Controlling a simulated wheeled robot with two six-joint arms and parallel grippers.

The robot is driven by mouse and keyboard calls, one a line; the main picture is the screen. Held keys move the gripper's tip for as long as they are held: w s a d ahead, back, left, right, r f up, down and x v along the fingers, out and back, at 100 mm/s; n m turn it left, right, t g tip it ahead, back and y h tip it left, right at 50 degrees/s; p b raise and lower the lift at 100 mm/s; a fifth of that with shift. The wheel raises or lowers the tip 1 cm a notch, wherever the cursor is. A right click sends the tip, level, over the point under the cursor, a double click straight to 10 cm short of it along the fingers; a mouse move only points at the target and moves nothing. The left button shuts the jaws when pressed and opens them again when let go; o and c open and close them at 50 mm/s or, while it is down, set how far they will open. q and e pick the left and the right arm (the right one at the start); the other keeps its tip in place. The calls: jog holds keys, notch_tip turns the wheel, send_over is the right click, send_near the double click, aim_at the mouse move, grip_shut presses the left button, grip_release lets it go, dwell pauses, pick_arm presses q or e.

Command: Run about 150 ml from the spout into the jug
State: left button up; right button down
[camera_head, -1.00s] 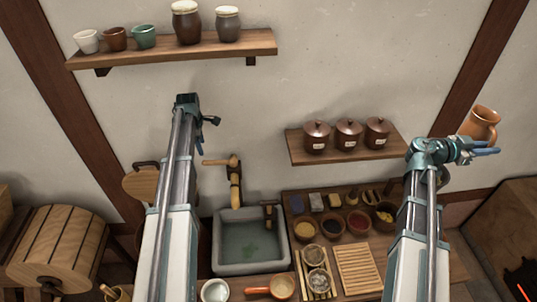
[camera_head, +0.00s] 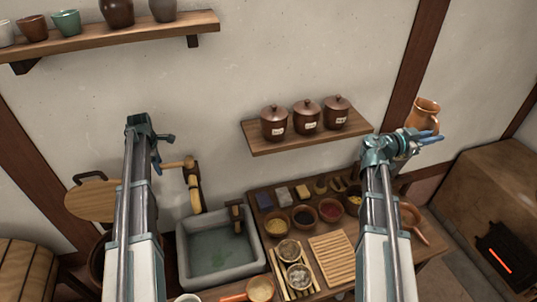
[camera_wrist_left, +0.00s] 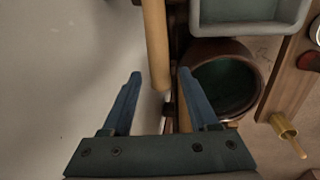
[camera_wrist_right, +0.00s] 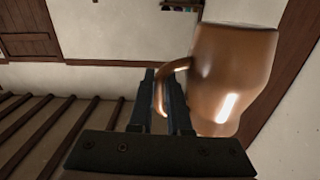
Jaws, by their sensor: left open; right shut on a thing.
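The orange-brown jug (camera_head: 424,112) is held up at the right, in front of the wall. It looks upright in the head view and fills the right of the right wrist view (camera_wrist_right: 232,75). My right gripper (camera_head: 432,138) is shut on its handle (camera_wrist_right: 176,66). The wooden spout (camera_head: 193,188) is on the wall above the stone sink (camera_head: 263,251). My left gripper (camera_wrist_left: 160,75) is open and empty, up and to the left of the spout in the head view. A pale wooden rod (camera_wrist_left: 155,42) shows beyond its fingers; I cannot tell which part it is.
A dark tub (camera_wrist_left: 228,85) stands beside the sink. A shelf with lidded canisters (camera_head: 306,116) is left of the jug. The worktop holds several bowls (camera_head: 304,216) and a slatted board (camera_head: 332,257). A stove with a red glow (camera_head: 500,262) stands at the far right.

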pick_arm(q)
jog(key=shift+f, duration=0.25)
grip_shut()
dwell(1.4)
